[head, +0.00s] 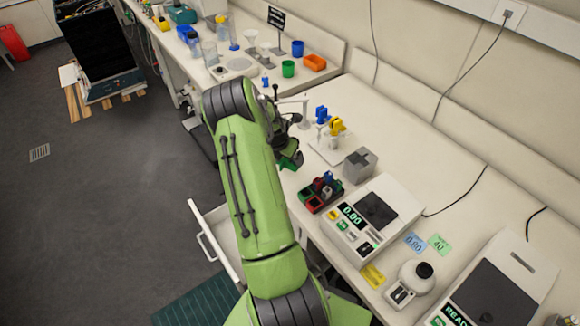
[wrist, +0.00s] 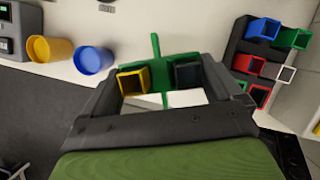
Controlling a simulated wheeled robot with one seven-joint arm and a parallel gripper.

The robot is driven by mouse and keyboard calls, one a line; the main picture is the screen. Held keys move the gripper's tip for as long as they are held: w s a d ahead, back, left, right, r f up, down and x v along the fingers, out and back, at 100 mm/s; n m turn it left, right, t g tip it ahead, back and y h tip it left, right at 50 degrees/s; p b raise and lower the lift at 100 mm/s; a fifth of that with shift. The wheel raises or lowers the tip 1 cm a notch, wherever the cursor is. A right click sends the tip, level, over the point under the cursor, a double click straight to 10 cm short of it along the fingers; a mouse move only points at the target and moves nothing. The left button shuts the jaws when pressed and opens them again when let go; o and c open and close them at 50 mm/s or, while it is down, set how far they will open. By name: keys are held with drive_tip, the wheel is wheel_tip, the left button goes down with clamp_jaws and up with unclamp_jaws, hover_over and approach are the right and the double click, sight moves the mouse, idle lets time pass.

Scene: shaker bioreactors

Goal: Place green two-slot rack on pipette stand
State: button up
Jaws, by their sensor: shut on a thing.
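My gripper (wrist: 163,70) is shut on the green two-slot rack (wrist: 158,62), which sits between the two fingers in the wrist view. A yellow-edged square slot and a dark square slot show in it, and a thin green stem sticks out on its far side. In the head view a part of the green rack (head: 292,159) shows beside my arm, above the bench's front edge; my arm hides much of the gripper. What looks like the pipette stand (head: 329,150), a pale base with blue and yellow holders, stands just right of the gripper and apart from the rack.
A dark rack with coloured square slots (head: 320,191) stands near the bench edge, close to the gripper. A grey block (head: 359,165) and a balance (head: 375,215) are to the right. An open drawer (head: 218,235) lies below.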

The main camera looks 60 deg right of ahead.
sight(285, 164)
wheel_tip(285, 164, down, 6)
drive_tip(key=shift+r, duration=0.2)
drive_tip(key=shift+w+f, duration=0.1)
drive_tip(key=shift+f, duration=0.15)
drive_tip(key=o, duration=0.6)
drive_tip(key=shift+f, duration=0.1)
drive_tip(key=shift+o, duration=0.6)
drive_tip(key=shift+r, duration=0.35)
drive_tip(key=v, duration=1.1)
drive_tip(key=shift+a+r, duration=0.2)
drive_tip(key=shift+r, duration=0.1)
